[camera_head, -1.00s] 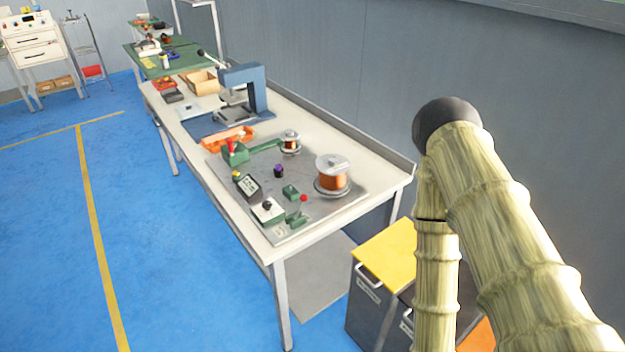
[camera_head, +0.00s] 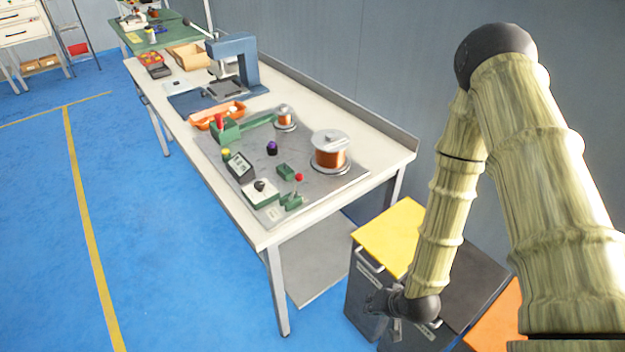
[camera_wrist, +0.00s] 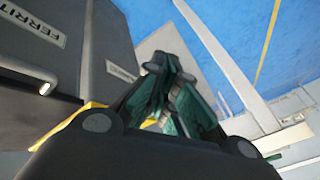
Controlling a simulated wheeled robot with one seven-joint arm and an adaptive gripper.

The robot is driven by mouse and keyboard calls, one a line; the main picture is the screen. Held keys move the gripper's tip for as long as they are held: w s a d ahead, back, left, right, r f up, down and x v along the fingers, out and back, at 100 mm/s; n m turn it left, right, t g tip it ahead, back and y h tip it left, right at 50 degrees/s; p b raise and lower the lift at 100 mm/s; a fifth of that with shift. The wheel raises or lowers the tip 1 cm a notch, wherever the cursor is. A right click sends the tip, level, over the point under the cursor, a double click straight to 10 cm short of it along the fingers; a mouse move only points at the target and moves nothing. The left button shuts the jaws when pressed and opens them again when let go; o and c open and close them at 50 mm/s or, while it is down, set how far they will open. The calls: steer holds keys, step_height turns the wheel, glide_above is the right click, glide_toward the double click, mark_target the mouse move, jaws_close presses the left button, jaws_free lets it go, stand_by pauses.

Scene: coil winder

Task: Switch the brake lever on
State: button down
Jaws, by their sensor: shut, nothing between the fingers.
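The winder board (camera_head: 232,160) lies on the near end of the white workbench. A small lever with a red ball knob (camera_head: 299,177) stands by a green bracket (camera_head: 291,201) near the board's front right corner; it may be the brake lever. I cannot tell either lever's setting. My gripper (camera_head: 383,312) hangs low in front of the bins, right of the bench and away from the board. In the wrist view, its fingertips (camera_wrist: 170,72) are together and empty.
A large copper spool (camera_head: 330,155), a smaller spool (camera_head: 285,118) and a switch box (camera_head: 260,192) share the board. A yellow-topped bin (camera_head: 388,236) and a dark bin (camera_head: 465,285) stand under my arm. The blue floor left of the bench is clear.

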mark_target(296, 187)
steer(key=w+a+r+m+t+y+b, duration=0.1)
steer(key=w+a+r+t+y+b, duration=0.2)
steer(key=w, duration=0.6)
steer(key=w+a+r+m+t+y+b, duration=0.1)
steer(key=w+r+b, duration=0.1)
steer(key=w+r, duration=0.5)
steer(key=w+a+r+t+y+b, duration=0.2)
steer(key=w+r+y+b, duration=0.3)
steer(key=w+r, duration=0.6)
step_height(296, 187, up, 4)
steer(key=shift+w+a+f+y, duration=0.3)
steer(key=shift+a+y, duration=0.1)
steer(key=shift+y, duration=0.2)
steer(key=shift+t, duration=0.3)
steer(key=w+a+f+p, duration=0.1)
steer(key=w+a, duration=0.1)
steer(key=a, duration=0.7)
steer(key=shift+w, duration=0.35)
steer(key=shift+f, duration=0.1)
